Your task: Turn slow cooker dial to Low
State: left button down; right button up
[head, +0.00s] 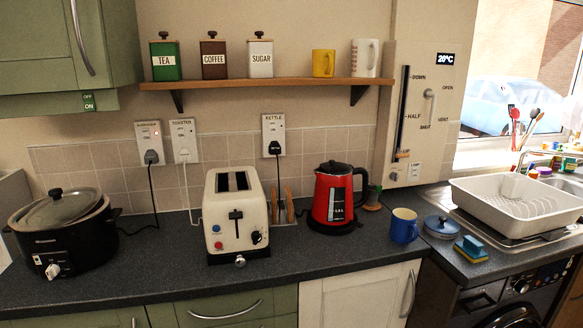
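The black slow cooker (66,238) stands at the left end of the dark worktop, with its lid (57,208) on. Its pale dial (53,271) is on the front face, low down. The setting marks around the dial are too small to read. A black cable runs from the cooker's side up to the left wall socket (149,143), where a small red light shows. Neither of my grippers is in view.
A cream toaster (237,214) stands right of the cooker, with clear worktop (160,256) between them. A red kettle (334,198), blue mug (404,225) and white dish rack (515,207) are further right. A green wall cupboard (40,45) hangs above the cooker.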

aim_at(52, 271)
jog(key=u, duration=1.35)
